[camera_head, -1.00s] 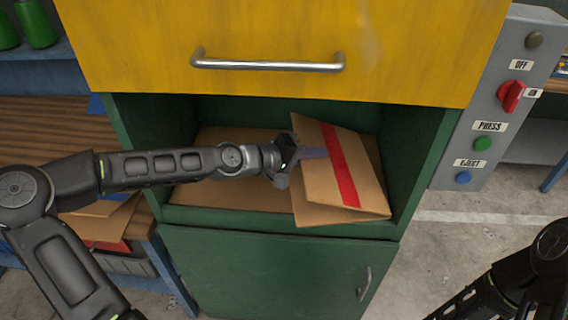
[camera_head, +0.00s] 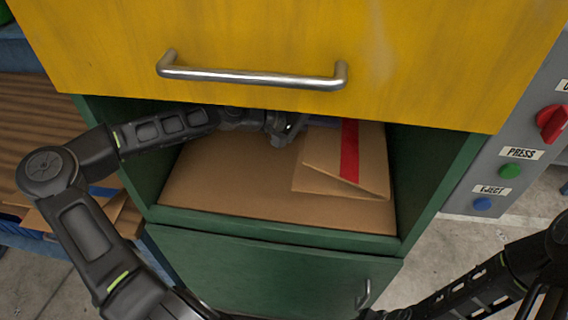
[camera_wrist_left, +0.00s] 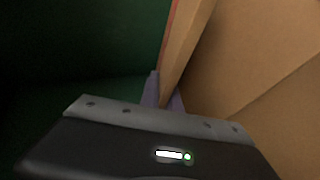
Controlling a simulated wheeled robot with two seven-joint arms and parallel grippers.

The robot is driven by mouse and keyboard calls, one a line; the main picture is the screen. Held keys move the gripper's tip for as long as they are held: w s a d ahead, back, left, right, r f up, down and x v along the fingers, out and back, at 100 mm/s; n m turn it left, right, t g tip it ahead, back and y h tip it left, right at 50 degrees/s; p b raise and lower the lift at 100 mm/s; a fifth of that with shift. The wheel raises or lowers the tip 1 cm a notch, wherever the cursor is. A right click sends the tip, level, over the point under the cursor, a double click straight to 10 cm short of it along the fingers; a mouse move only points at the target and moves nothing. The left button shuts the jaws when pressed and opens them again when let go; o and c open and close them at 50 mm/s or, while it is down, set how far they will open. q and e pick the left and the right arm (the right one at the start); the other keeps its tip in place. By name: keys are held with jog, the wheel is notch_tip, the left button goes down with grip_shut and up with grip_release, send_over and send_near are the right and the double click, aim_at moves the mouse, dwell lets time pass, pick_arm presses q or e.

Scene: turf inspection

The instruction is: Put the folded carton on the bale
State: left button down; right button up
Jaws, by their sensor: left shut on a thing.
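The folded carton (camera_head: 325,160) is brown cardboard with a red stripe. It is inside the green press opening, over the right part of the bale. In the left wrist view, the carton (camera_wrist_left: 240,60) stands between the fingers (camera_wrist_left: 165,95). The bale (camera_head: 225,190) is a flat brown cardboard block filling the opening's floor. The carton's front edge looks close to the bale top; I cannot tell if they touch. My right arm shows at the lower right, its gripper out of frame.
The yellow door (camera_head: 290,35) with a metal handle (camera_head: 250,79) hangs above the opening. Green side walls (camera_head: 420,170) and a front lip (camera_head: 280,233) bound it. A grey control panel (camera_head: 520,160) with buttons stands at the right. The bale's left part is clear.

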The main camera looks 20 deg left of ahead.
pick_arm(q)
notch_tip(320, 180, down, 6)
jog(key=shift+w+r+p, duration=0.1)
jog(key=shift+w+p, duration=0.05)
jog(key=shift+p, duration=0.4)
notch_tip(320, 180, down, 4)
jog(key=shift+r+p, duration=0.2)
jog(key=shift+p, duration=0.25)
jog(key=shift+f, duration=0.35)
jog(key=c, duration=2)
grip_release()
jog(key=shift+f, duration=0.1)
jog(key=shift+c, duration=0.2)
jog(key=o, duration=0.5)
jog(key=shift+c, duration=0.2)
